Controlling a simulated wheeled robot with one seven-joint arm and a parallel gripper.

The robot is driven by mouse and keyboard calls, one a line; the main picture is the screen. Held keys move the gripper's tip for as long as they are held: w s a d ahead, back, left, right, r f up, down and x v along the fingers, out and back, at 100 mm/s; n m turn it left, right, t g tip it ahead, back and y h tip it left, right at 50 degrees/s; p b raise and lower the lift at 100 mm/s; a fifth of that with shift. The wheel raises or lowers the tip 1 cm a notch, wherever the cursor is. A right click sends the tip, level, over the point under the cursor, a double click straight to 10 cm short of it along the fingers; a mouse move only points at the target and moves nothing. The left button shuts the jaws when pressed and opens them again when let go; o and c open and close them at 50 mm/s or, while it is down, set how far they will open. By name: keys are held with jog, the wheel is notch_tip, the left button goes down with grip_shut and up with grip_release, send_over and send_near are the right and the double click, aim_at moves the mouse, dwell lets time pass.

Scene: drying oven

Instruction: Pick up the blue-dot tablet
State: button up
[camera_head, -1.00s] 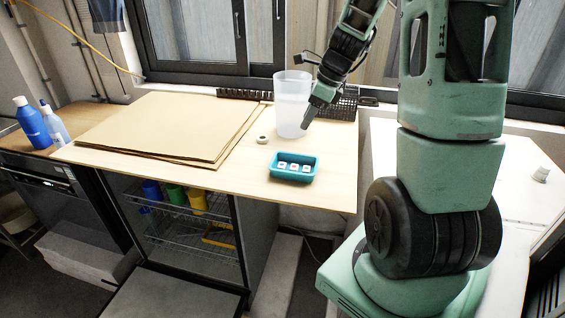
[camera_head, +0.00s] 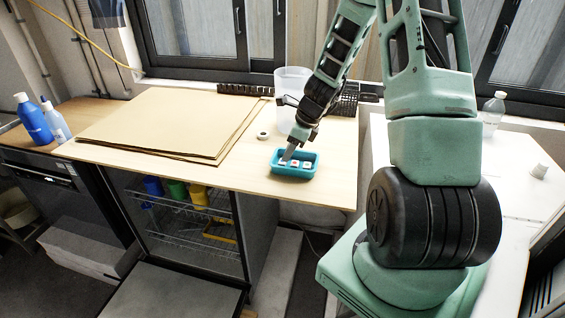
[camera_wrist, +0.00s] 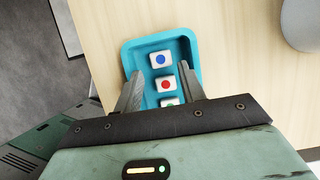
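A small teal tray (camera_head: 276,170) sits near the front edge of the wooden table and holds three white tablets in a row. In the wrist view the blue-dot tablet (camera_wrist: 160,59) lies farthest from my gripper, at the far end of the tray (camera_wrist: 187,46). The red-dot tablet (camera_wrist: 166,84) is in the middle, and the green-dot tablet (camera_wrist: 169,101) is nearest, partly hidden. My gripper (camera_wrist: 160,90) is open over the tray, its fingers on either side of the row. In the head view my gripper (camera_head: 288,156) covers part of the tray's left side.
A translucent container (camera_head: 290,88) stands behind the tray. A white ring-shaped object (camera_head: 263,135) lies to its left. Brown flat sheets (camera_head: 165,122) cover the table's left. A dark rack (camera_head: 347,101) stands at the back right.

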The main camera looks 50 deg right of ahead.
aim_at(285, 165)
jog(key=shift+x, duration=1.9)
jog(key=shift+w, duration=0.15)
jog(key=c, duration=0.7)
jog(key=shift+r, duration=0.1)
